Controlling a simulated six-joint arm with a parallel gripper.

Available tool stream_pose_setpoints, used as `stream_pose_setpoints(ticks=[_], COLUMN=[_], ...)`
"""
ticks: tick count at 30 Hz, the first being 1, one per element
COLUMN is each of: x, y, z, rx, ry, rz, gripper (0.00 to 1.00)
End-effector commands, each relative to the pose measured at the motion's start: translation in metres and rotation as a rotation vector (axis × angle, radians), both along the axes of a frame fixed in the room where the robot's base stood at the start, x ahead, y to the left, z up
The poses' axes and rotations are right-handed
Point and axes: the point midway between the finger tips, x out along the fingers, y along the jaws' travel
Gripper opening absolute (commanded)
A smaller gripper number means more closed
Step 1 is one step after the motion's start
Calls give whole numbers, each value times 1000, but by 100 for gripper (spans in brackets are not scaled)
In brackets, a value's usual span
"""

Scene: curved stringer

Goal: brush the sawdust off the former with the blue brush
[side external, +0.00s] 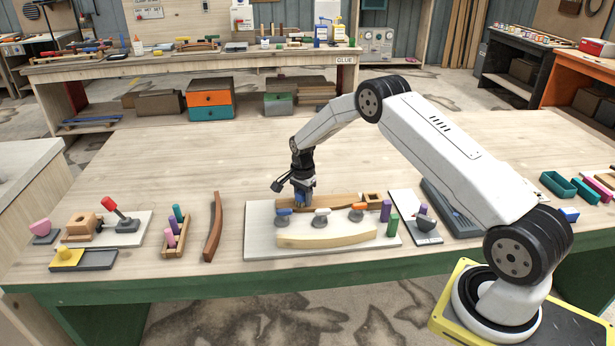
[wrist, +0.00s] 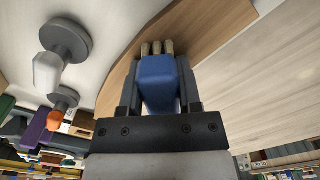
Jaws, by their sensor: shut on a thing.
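My gripper (side external: 302,198) is shut on the blue brush (wrist: 158,82), with its bristles pointing away from the jaws. In the side view the brush (side external: 304,195) is low at the back edge of the white board. The curved wooden former (side external: 334,200) lies there, partly hidden behind the clamps; it also shows in the wrist view (wrist: 195,30). The bristle tips appear over the former's wood; I cannot tell whether they touch it. No sawdust can be made out at this size.
Clamps with blue (side external: 284,212), white (side external: 321,212) and orange (side external: 358,207) handles stand before the former. A pale curved strip (side external: 325,236) lies in front on the white board (side external: 262,243). Purple (side external: 386,211) and green (side external: 393,225) blocks stand at right. Bench to the left is partly clear.

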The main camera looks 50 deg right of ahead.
Motion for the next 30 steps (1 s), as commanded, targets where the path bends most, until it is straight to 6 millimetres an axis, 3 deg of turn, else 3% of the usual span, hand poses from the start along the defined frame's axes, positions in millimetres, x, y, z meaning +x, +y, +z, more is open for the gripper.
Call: stream_pose_setpoints(ticks=[9,12,30], x=[15,15,15], y=[16,16,15], z=[2,27,78], rx=[1,0,0], ry=[2,-1,-1], rz=[0,0,0], gripper=[0,0,0])
